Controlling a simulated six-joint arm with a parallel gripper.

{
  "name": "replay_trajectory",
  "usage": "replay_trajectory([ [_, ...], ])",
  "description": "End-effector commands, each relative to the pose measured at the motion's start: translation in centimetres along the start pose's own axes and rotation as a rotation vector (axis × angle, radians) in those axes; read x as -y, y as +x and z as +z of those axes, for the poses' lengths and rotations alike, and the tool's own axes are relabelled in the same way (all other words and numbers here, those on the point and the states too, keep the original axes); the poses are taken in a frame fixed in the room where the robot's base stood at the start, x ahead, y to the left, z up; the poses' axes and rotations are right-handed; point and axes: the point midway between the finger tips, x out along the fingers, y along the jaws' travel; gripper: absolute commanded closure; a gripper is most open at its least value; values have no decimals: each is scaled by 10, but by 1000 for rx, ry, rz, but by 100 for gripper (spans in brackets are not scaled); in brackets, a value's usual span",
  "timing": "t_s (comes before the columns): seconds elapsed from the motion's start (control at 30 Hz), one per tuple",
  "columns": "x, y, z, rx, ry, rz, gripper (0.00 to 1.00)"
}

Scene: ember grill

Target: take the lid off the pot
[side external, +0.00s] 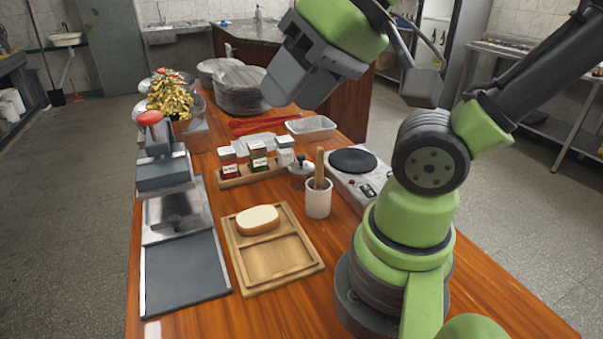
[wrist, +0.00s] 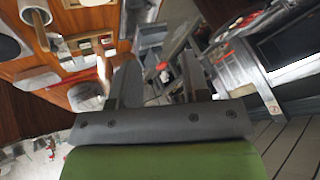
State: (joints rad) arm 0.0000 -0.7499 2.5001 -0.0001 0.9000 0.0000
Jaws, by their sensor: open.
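A small grey metal pot (side external: 298,181) stands upright on the wooden table, between the jar rack and a white crock. Its lid (side external: 301,168) sits on top, with a dark knob in the middle. My gripper (side external: 288,98) is open and empty, raised well above the table's far part and apart from the pot. In the wrist view my gripper (wrist: 162,78) shows its two fingers spread with nothing between them. I cannot make out the pot clearly in the wrist view.
The white crock (side external: 318,201) holding a wooden handle stands close in front of the pot. A hot plate (side external: 370,180) is to its right, and a rack of jars (side external: 252,180) to its left. A wooden tray (side external: 285,262) with bread lies nearer.

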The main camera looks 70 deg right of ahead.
Motion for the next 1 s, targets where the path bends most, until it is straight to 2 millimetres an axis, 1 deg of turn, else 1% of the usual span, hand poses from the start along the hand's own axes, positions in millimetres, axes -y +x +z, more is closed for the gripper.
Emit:
replay_trajectory([
  [0.47,0,0,0,0,0,0,57],
  [0.5,0,0,0,0,0,0,55],
  [0.53,0,0,0,0,0,0,48],
  [0.57,0,0,0,0,0,0,46],
  [0.8,0,0,0,0,0,1,46],
  [0.87,-1,1,-3,2,-1,8,46],
  [0.93,-2,3,-10,11,-2,30,46],
  [1.0,-7,8,-23,29,-6,69,46],
])
